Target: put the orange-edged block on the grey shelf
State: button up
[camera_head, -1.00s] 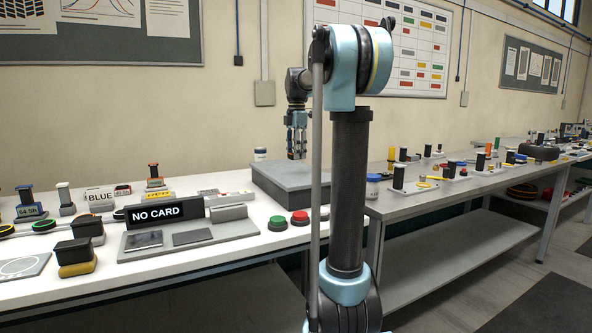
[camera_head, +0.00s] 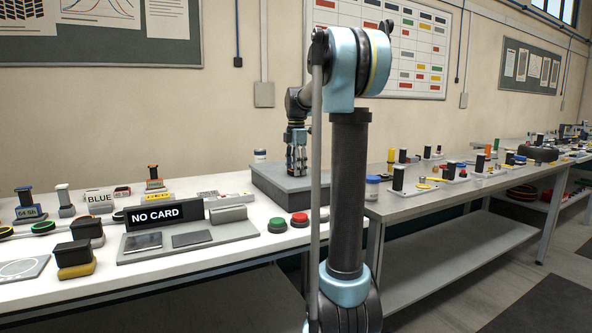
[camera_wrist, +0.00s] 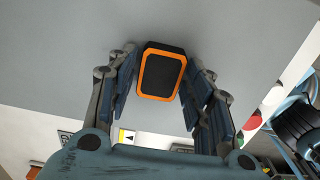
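The orange-edged block (camera_wrist: 161,75) shows in the wrist view as a dark rectangle with an orange rim. It lies between the fingertips of my gripper (camera_wrist: 160,82), which close in on its left and right sides. The grey shelf (camera_wrist: 60,45) fills the background behind the block. In the head view my gripper (camera_head: 297,170) points down at the top of the grey shelf (camera_head: 270,178), low over its right half. The block cannot be made out there. Whether its underside touches the shelf is hidden.
A green button (camera_head: 277,224) and a red button (camera_head: 299,219) sit in front of the shelf. A "NO CARD" reader (camera_head: 165,213) stands to the left. A small white jar (camera_head: 260,155) is behind the shelf. The shelf top's left part is clear.

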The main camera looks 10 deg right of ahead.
dwell(0.3)
notch_tip(320, 180, up, 12)
dwell(0.6)
jog(key=shift+r, duration=0.1)
